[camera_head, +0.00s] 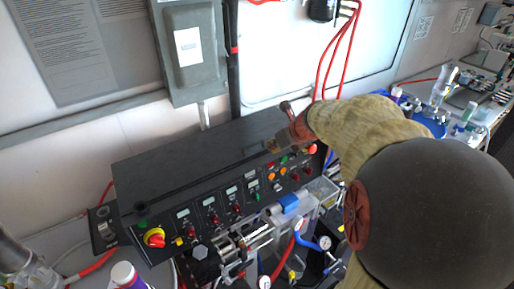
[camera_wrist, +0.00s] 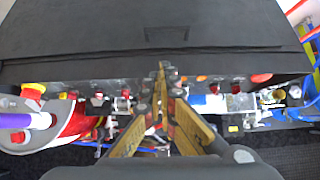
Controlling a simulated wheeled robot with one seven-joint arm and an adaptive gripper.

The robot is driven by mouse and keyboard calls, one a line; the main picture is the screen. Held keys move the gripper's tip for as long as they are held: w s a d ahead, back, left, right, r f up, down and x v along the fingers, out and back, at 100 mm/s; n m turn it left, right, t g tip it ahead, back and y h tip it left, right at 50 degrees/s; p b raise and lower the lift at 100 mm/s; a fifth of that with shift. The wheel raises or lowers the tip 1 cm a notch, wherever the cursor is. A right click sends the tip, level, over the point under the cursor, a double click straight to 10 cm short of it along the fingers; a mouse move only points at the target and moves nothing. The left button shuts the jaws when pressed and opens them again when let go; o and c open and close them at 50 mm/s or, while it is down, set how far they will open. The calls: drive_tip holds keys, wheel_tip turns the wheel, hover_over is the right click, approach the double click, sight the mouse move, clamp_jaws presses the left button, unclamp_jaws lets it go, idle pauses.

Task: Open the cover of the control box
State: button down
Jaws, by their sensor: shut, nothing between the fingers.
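The control box (camera_head: 215,205) is a long black console with a sloped front panel of displays, knobs and coloured buttons. Its dark, flat cover (camera_head: 190,150) lies closed on top and also fills the upper part of the wrist view (camera_wrist: 90,28). A recessed rectangular outline (camera_wrist: 180,35) shows on the cover near its front edge. My gripper (camera_wrist: 164,68) is shut and empty, its yellow fingers together at the cover's front edge, above the panel. I cannot tell whether the tips touch the edge.
A grey electrical box (camera_head: 192,50) hangs on the wall behind the console. A red-and-yellow knob (camera_head: 154,238) stands out at the panel's left. Metal fittings (camera_head: 240,243), hoses and gauges (camera_head: 325,243) crowd the front. A side table with bottles (camera_head: 440,95) is at the right.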

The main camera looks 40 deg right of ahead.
sight(238, 143)
drive_tip(key=x, duration=1)
drive_tip(key=shift+w+f, duration=0.1)
drive_tip(key=w, duration=0.3)
drive_tip(key=shift+d+f, duration=0.1)
drive_tip(key=shift+f, duration=0.1)
drive_tip(key=shift+w+f, duration=0.1)
drive_tip(key=shift+w, duration=0.35)
drive_tip(key=shift+w+p, duration=0.1)
drive_tip(key=shift+p, duration=0.2)
drive_tip(key=w+p, duration=0.2)
drive_tip(key=w, duration=0.2)
drive_tip(key=w+f+p, duration=0.1)
drive_tip(key=w+p, duration=0.1)
drive_tip(key=w, duration=0.3)
drive_tip(key=w+f+p, duration=0.1)
drive_tip(key=w+p, duration=0.1)
drive_tip(key=w, duration=0.2)
drive_tip(key=shift+w+d+f+p, duration=0.1)
drive_tip(key=shift+w+d+p, duration=0.1)
drive_tip(key=shift+d+p, duration=0.2)
drive_tip(key=shift+w+f+p, duration=0.3)
drive_tip(key=shift+w+p, duration=0.1)
drive_tip(key=shift+w, duration=0.5)
